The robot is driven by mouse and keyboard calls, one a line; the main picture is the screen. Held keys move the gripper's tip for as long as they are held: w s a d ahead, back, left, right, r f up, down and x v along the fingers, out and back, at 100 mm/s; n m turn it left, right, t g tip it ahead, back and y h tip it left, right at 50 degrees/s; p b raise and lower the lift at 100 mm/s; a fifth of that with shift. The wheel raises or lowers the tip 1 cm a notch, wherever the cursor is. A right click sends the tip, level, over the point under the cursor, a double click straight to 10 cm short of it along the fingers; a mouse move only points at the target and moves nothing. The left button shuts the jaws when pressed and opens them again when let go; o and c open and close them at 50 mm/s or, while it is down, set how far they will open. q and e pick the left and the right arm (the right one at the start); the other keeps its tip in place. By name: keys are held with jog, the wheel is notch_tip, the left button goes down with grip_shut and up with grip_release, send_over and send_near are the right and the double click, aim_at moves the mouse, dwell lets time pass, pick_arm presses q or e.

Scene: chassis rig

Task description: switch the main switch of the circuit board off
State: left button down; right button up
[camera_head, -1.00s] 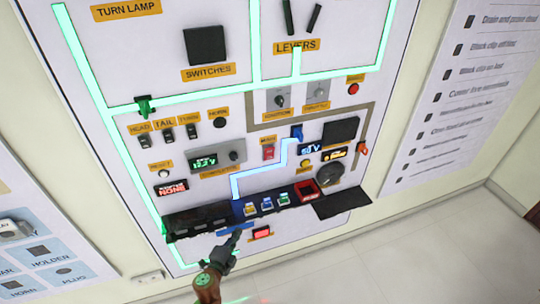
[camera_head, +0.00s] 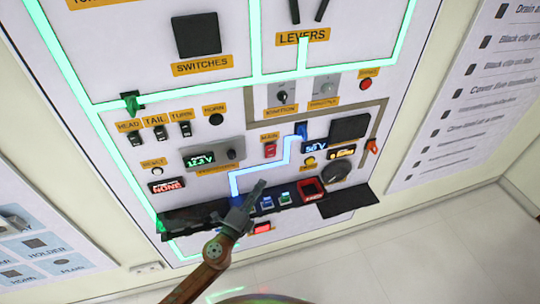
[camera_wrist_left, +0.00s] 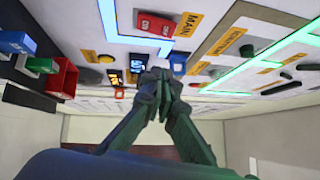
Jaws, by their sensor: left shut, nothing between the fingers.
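The main switch (camera_head: 270,150) is a small red rocker under the orange MAIN label (camera_head: 270,138), in the middle of the circuit board (camera_head: 225,110). In the left wrist view the red main switch (camera_wrist_left: 155,24) shows near the top, with its label (camera_wrist_left: 188,24) beside it. My left gripper (camera_head: 259,187) is shut and empty. It is below the main switch in the head view, in front of the lower board, apart from the switch. Its closed fingertips (camera_wrist_left: 158,76) fill the middle of the wrist view. My right gripper is not in view.
A dark ledge (camera_head: 345,204) with coloured blocks and a red-framed socket (camera_head: 311,190) sticks out below the switch. A blue clip (camera_head: 301,130) and a black knob (camera_head: 335,172) are to the right. The ignition switch (camera_head: 282,97) is above.

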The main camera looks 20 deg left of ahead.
pick_arm(q)
jog(key=p, duration=0.2)
send_near(275, 148)
jog(key=d, duration=0.3)
jog(key=w, duration=0.2)
jog(key=w+a, duration=0.1)
jog(key=w, duration=0.2)
jog(key=shift+w+a+r, duration=0.2)
jog(key=shift+w+a, duration=0.15)
jog(key=shift+w, duration=0.05)
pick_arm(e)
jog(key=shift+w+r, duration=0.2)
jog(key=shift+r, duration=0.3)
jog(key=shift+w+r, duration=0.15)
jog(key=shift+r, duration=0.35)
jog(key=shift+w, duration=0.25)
